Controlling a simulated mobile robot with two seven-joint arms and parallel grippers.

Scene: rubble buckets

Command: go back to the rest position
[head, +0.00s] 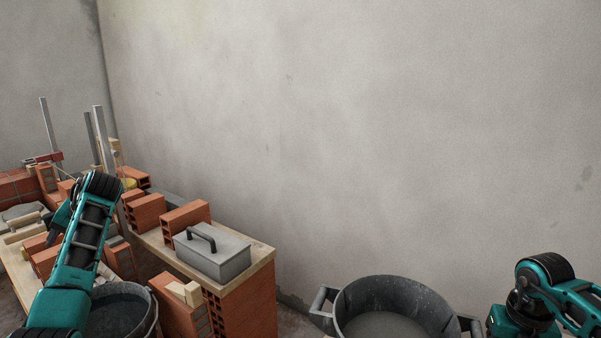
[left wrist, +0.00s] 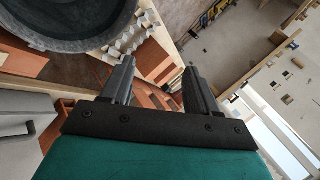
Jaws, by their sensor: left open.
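My left arm comes in from the left in the head view, raised over the bench and a dark bucket. My left gripper (left wrist: 157,85) shows in the left wrist view with its two grey fingers apart and nothing between them. In the head view its fingers are mostly hidden behind the arm. Part of my right arm shows at the lower right of the head view, beside a large grey tub; its gripper fingers are not in view.
A dark bucket (head: 118,312) stands below my left arm. A grey lidded box (head: 212,255) and hollow red bricks (head: 146,211) sit on a wooden-topped bench (head: 262,254). The large tub (head: 392,290) stands near the wall. Clamps (head: 48,130) rise at the far left.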

